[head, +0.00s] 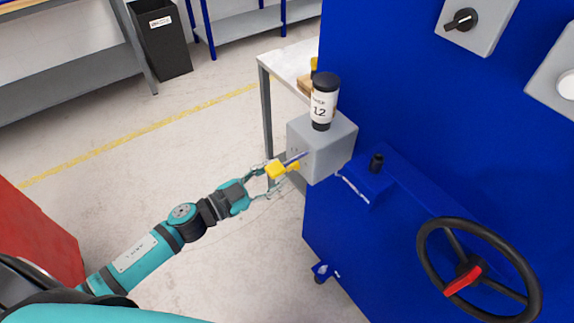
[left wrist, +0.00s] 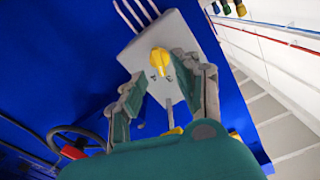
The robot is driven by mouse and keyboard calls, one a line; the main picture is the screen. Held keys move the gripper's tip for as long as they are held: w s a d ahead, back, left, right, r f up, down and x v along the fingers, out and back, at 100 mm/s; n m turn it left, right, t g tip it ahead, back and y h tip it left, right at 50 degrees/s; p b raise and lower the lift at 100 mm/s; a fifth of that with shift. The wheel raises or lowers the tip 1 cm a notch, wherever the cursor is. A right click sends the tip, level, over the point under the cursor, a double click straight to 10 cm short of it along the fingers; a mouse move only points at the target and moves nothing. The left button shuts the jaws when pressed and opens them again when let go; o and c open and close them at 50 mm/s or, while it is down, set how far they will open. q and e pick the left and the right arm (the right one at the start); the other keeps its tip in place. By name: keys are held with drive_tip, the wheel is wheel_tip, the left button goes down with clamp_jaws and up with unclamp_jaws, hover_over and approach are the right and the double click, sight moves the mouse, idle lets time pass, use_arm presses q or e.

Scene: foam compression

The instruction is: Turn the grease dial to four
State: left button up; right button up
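The grease unit is a grey box (head: 326,143) on the side of the blue machine, with a black-capped bottle (head: 323,105) on top. A yellow dial knob (left wrist: 161,62) sits on the box's face in the left wrist view. Small dark marks lie beside it, too small to read. In the head view, yellow parts (head: 277,169) show at the box's front, by the fingertips. My left gripper (head: 270,180) is open in front of the box. In the left wrist view its fingers (left wrist: 158,72) are spread, with the knob between and just beyond them. Contact is unclear. My right gripper is out of view.
A black handwheel (head: 438,230) with a red handle (head: 462,281) is at the lower right. A black-capped post (head: 376,162) stands right of the box. A rotary switch (head: 462,19) is higher up. A white-topped table (head: 290,61) stands behind.

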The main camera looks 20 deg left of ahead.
sight(289, 168)
use_arm(q)
drive_tip(key=shift+x, duration=2)
clamp_jaws()
